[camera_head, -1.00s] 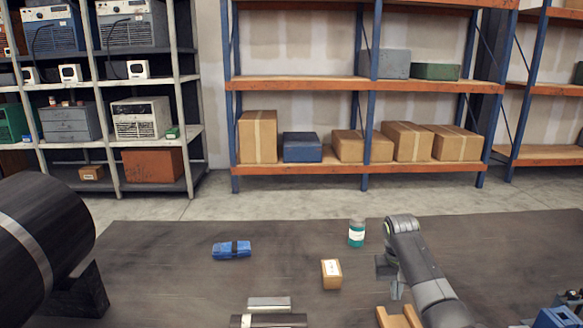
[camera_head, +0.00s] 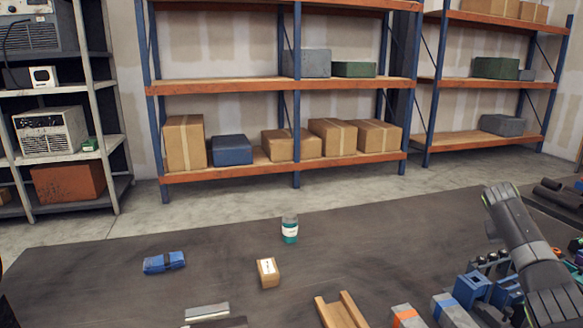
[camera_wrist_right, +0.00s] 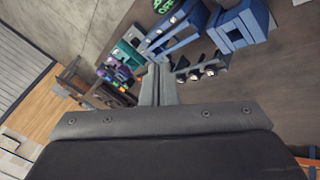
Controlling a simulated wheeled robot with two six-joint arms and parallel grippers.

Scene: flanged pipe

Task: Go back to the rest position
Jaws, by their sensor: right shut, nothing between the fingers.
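My right arm comes in at the right of the head view, raised over the dark bench (camera_head: 225,265). My right gripper (camera_wrist_right: 160,72) shows in the wrist view with its two grey fingers together, shut and empty. Beyond its fingertips are blue clamp-like blocks and small dark fittings on the bench, apart from the fingers as far as I can tell. In the head view the gripper is mostly hidden by the arm. My left gripper is out of both views.
The bench holds a blue packet (camera_head: 164,262), a teal-labelled jar (camera_head: 290,230), a small cardboard box (camera_head: 267,273), a wooden cradle (camera_head: 341,312) and a blue tool block (camera_head: 473,288). Dark pipes (camera_head: 560,195) lie at the far right. Shelving (camera_head: 280,170) stands behind.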

